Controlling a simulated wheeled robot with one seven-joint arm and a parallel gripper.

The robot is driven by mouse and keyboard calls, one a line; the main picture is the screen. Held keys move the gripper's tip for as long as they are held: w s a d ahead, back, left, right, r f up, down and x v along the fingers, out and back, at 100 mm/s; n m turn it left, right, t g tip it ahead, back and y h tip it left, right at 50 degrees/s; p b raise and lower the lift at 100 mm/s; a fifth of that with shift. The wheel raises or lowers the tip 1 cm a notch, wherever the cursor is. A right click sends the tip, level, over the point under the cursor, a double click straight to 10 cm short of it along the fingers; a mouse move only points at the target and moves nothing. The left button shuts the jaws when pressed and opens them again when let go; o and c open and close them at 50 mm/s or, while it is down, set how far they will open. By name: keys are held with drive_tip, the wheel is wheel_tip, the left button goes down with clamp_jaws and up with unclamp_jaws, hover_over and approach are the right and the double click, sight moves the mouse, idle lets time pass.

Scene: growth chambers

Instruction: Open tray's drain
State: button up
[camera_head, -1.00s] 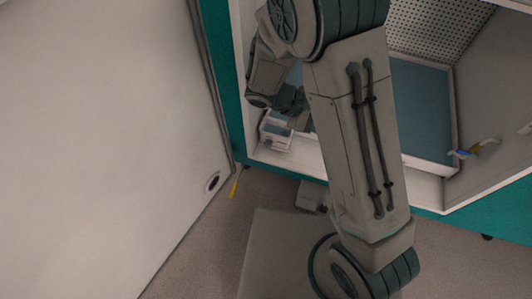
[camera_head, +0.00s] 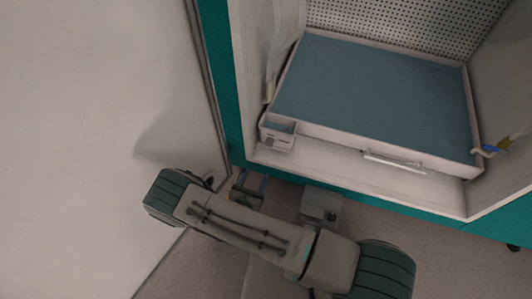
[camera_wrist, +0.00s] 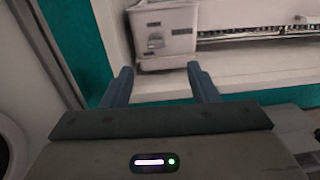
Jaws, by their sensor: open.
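The tray (camera_head: 385,147) sits in the open chamber, with a white rim and a flat blue surface. A small white box (camera_head: 277,133) is at its front left corner. I cannot tell which part is the drain. My gripper (camera_head: 251,178) is open and empty, below and in front of the box. Its fingers (camera_wrist: 160,72) point towards the box, apart from it.
A white bar handle (camera_head: 394,162) is on the tray's front. The chamber's teal front edge (camera_head: 360,196) runs below it. A large white door panel (camera_head: 90,120) stands at the left, close to my arm.

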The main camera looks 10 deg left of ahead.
sight(268, 146)
drive_tip(key=shift+n+y, duration=0.3)
drive_tip(key=w+b, duration=0.1)
drive_tip(key=w, duration=0.3)
drive_tip(key=w+d+b, duration=0.1)
drive_tip(key=w, duration=0.4)
drive_tip(key=w+f+b, duration=0.1)
drive_tip(key=w, duration=0.3)
drive_tip(key=shift+w+d+b, duration=0.15)
drive_tip(key=shift+d+b, duration=0.1)
drive_tip(key=shift+b, duration=0.15)
drive_tip(key=c, duration=1)
